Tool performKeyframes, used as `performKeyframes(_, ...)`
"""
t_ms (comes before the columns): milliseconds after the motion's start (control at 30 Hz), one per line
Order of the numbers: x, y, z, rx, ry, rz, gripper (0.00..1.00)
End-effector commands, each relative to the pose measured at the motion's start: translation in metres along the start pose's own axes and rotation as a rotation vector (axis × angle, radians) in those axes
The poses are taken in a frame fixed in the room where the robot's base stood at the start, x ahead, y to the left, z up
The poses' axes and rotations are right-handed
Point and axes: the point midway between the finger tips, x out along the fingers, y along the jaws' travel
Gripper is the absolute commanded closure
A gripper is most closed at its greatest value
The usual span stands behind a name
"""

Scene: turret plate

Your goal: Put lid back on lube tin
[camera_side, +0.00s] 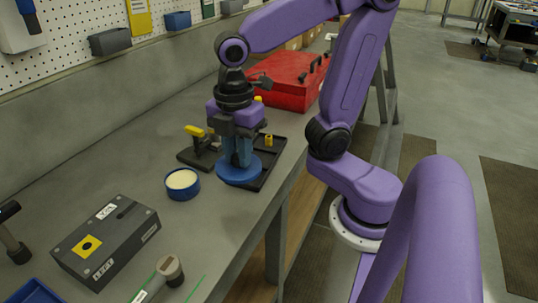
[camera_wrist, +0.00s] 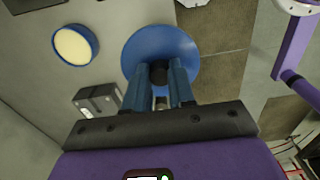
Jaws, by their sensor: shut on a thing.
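The lube tin (camera_side: 182,184) is a short blue round tin with cream-coloured contents, standing uncovered on the grey bench. It also shows in the wrist view (camera_wrist: 74,45) at upper left. The lid (camera_side: 239,170) is a blue disc with a dark knob, seen in the wrist view (camera_wrist: 165,45) in front of my fingers. My gripper (camera_side: 240,160) is shut on the lid's knob (camera_wrist: 158,72). In the side view the lid is right of the tin, apart from it, and appears held above the bench beside the black tray. The exact height is hard to tell.
A black tray (camera_side: 270,165) lies under and behind my gripper. A yellow-handled tool on a dark base (camera_side: 198,152) stands behind the tin. A dark grey block (camera_side: 106,240) is at front left, a grey-headed tool (camera_side: 170,270) at the front. A red toolbox (camera_side: 285,80) stands behind.

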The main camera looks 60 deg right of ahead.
Motion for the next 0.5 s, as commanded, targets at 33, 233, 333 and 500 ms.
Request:
performKeyframes(33, 0.001, 0.016, -0.004, 0.033, -0.003, -0.004, 1.0)
performKeyframes(233, 0.006, 0.077, -0.012, 0.144, -0.003, -0.006, 1.0)
performKeyframes(333, 0.013, 0.108, -0.01, 0.197, -0.004, -0.008, 1.0)
performKeyframes(500, 0.026, 0.153, -0.001, 0.276, -0.002, -0.008, 1.0)
